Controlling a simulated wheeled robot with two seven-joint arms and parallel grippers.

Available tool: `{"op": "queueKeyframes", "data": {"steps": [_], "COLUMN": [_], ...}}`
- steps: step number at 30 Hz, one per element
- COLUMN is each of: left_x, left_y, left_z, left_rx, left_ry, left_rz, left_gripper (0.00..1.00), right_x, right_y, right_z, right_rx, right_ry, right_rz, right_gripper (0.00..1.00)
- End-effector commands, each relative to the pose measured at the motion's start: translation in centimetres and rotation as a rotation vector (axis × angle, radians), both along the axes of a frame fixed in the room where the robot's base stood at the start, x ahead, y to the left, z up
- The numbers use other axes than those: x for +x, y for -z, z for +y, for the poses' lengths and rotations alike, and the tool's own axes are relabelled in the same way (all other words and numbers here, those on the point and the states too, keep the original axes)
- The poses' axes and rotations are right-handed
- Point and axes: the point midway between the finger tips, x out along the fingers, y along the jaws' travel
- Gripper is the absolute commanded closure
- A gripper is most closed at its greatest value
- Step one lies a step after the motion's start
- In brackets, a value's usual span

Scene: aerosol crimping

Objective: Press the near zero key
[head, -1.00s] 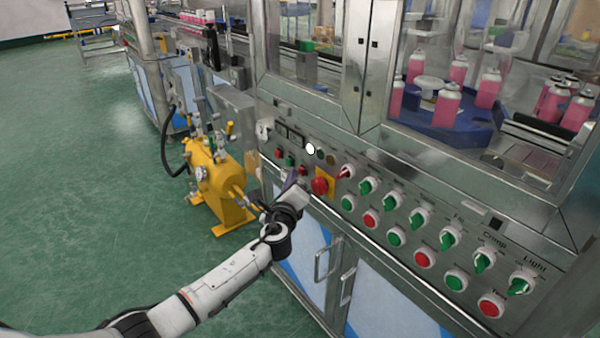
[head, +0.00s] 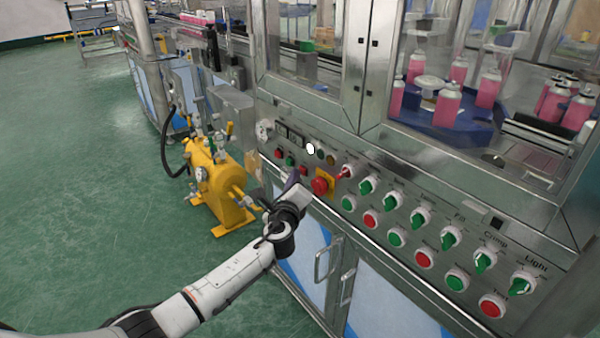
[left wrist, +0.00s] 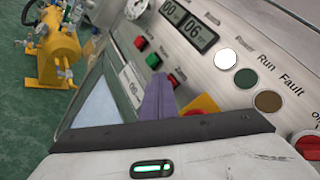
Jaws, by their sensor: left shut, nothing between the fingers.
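The control panel (head: 395,215) runs along the machine's front. Its upper left part has small red and green keys below two digital displays. In the left wrist view one red key (left wrist: 140,42) and a green key (left wrist: 153,60) lie beyond my fingertips; another red key (left wrist: 181,77) is just right of them. The key lettering is too small to read surely, so I cannot tell which is the near zero key. My left gripper (head: 292,180) is shut and empty, its purple fingers (left wrist: 157,97) pointing at the panel. Contact with a key cannot be made out. My right gripper is out of view.
A red emergency button (head: 320,186) on a yellow plate is close to the right of my left gripper. Green knobs and round buttons continue rightward. A yellow machine (head: 217,185) stands on the floor to the left. Pink cans (head: 447,104) stand behind the glass.

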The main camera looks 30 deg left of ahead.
Motion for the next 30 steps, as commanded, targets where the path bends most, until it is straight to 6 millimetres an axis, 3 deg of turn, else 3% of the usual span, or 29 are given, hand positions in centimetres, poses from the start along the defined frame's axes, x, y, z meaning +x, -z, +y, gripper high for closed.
{"op": "queueKeyframes", "data": {"steps": [22,30], "left_x": [-1.6,-4.0], "left_y": [-0.1,-0.2], "left_z": [0.7,1.7], "left_rx": [0.001,0.002], "left_ry": [0.001,-0.001], "left_rz": [0.000,0.001], "left_gripper": [1.00,1.00], "right_x": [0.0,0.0], "right_y": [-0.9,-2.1], "right_z": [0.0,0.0], "right_rx": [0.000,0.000], "right_ry": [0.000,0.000], "right_rz": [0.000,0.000], "right_gripper": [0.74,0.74]}}
